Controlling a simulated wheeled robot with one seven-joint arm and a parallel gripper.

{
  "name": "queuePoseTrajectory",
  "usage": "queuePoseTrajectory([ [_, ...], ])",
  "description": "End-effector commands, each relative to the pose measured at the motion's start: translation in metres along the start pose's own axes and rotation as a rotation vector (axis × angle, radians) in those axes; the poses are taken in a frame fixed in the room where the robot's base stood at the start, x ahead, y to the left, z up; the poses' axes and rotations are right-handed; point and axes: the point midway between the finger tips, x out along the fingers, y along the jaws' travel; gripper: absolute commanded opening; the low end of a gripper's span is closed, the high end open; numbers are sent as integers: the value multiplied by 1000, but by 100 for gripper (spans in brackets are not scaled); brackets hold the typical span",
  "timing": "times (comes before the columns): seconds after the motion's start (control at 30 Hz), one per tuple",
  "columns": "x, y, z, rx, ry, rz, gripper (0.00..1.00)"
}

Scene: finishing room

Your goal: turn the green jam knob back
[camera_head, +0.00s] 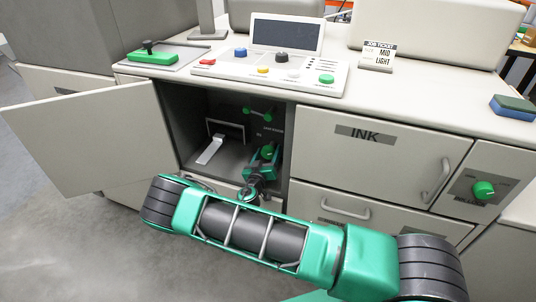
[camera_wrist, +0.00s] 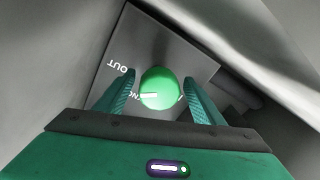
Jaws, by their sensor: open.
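The green jam knob (camera_wrist: 159,88) is round with a white pointer line toward the left, on a grey plate (camera_wrist: 140,45) marked "OUT"; other lettering is partly hidden. My gripper (camera_wrist: 160,79) is open, one finger on each side of the knob, with visible gaps. In the head view my gripper (camera_head: 264,160) reaches into the open cabinet, at the right of its inside. A green knob (camera_head: 267,150) shows there by the fingers, partly hidden.
The cabinet door (camera_head: 90,135) stands open to the left. Inside are a white-handled lever (camera_head: 210,150) and a green part (camera_head: 267,117) higher up. The INK drawer (camera_head: 375,150) is shut. Another green knob (camera_head: 483,189) is on the right front. A control panel (camera_head: 275,72) sits on top.

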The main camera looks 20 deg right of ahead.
Motion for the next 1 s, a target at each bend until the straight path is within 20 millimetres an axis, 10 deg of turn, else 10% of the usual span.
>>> queuePoseTrajectory([
  [0.17,0,0,0,0,0,0,62],
  [0.33,0,0,0,0,0,0,22],
  [1.0,0,-2,0,-221,-16,-11,22],
])
